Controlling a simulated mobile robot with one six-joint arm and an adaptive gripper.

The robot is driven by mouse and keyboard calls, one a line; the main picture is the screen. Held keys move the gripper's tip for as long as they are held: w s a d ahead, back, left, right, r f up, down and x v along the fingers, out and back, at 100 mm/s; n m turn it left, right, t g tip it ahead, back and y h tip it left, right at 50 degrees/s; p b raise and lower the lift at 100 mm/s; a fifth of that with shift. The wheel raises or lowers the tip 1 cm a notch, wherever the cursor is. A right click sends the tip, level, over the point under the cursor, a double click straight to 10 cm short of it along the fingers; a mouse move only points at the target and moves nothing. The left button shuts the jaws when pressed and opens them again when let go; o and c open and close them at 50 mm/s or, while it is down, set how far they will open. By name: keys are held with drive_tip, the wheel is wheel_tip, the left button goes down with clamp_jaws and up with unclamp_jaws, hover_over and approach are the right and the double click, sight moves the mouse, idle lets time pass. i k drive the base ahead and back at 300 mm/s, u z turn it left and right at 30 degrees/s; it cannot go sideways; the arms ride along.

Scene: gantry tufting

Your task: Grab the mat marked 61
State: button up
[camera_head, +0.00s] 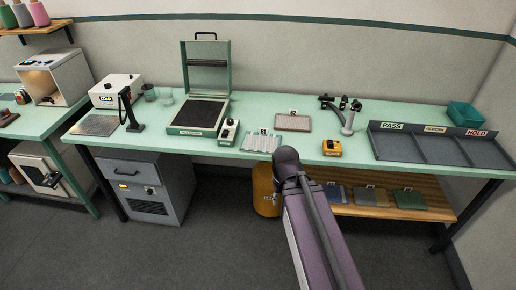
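Several mats with small white tags are in view, and the tag numbers are too small to read, so I cannot tell which one is marked 61. A pale grey, ribbed mat (260,144) lies on the green bench top. A pinkish-brown mat (293,123) lies behind it to the right. On the wooden shelf below are a dark blue-grey mat (336,195), a grey mat (369,199) and a green mat (409,200). My purple arm link rises from the bottom in front of the bench. My gripper does not show.
The green bench (370,170) carries an open green press (205,105), a yellow device (332,147), a dark stand (345,112) and a divided tray (435,146) with PASS and HOLD labels. A yellow-orange object (265,190) stands below. The grey floor in front is clear.

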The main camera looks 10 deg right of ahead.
sight(261, 142)
drive_tip(key=z, duration=0.6)
drive_tip(key=i, duration=0.8)
drive_tip(key=z, duration=0.35)
